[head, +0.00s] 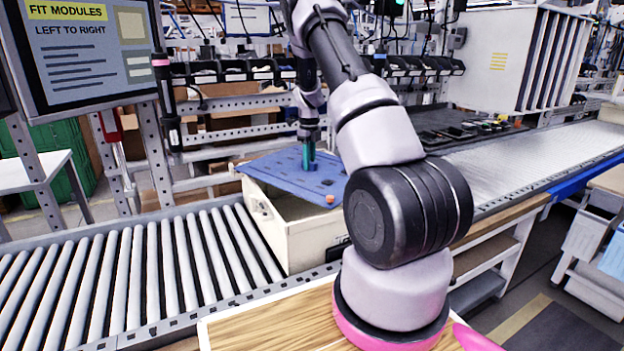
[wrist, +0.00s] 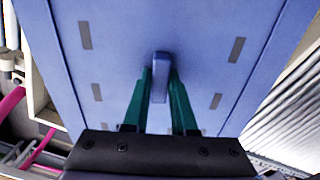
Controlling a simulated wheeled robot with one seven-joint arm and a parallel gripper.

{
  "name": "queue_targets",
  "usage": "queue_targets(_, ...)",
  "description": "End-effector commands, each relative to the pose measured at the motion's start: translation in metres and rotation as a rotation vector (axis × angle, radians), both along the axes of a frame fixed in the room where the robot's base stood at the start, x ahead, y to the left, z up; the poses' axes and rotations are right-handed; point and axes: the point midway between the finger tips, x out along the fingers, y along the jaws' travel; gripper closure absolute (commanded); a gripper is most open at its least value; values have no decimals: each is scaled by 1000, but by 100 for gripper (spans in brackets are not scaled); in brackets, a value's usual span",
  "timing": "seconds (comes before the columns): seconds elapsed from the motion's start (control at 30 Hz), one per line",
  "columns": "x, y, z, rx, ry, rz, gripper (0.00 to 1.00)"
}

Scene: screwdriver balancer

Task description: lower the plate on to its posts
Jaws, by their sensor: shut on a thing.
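The plate (head: 275,172) is a flat blue sheet with dark slots, at the top of a cream box in the head view. It fills most of the wrist view (wrist: 200,50), with a raised blue handle (wrist: 159,64) in its middle. My gripper (head: 309,164) is shut on this handle, one green finger on each side in the wrist view (wrist: 160,90). A small orange cylinder (head: 330,199) shows near the plate's front right corner; I cannot tell whether it is a post. Other posts are hidden. I cannot tell whether the plate touches the box.
The cream box (head: 280,228) stands on the roller conveyor (head: 150,265). A screen (head: 85,50) stands at the left, and a hanging tool (head: 166,100) is beside it. Black bins (head: 235,70) line the back. My arm covers the box's right side.

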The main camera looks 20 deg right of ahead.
Motion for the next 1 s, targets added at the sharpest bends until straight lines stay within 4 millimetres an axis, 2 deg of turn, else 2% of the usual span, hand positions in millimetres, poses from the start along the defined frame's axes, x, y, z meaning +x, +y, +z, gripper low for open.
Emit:
queue_targets(0.5, 2, 0, 39, -1, -6, -1, 100)
queue_targets(0.87, 2, 0, 41, -1, -6, -4, 100)
queue_targets(1.0, 1, 1, 39, -2, 1, -121, 100)
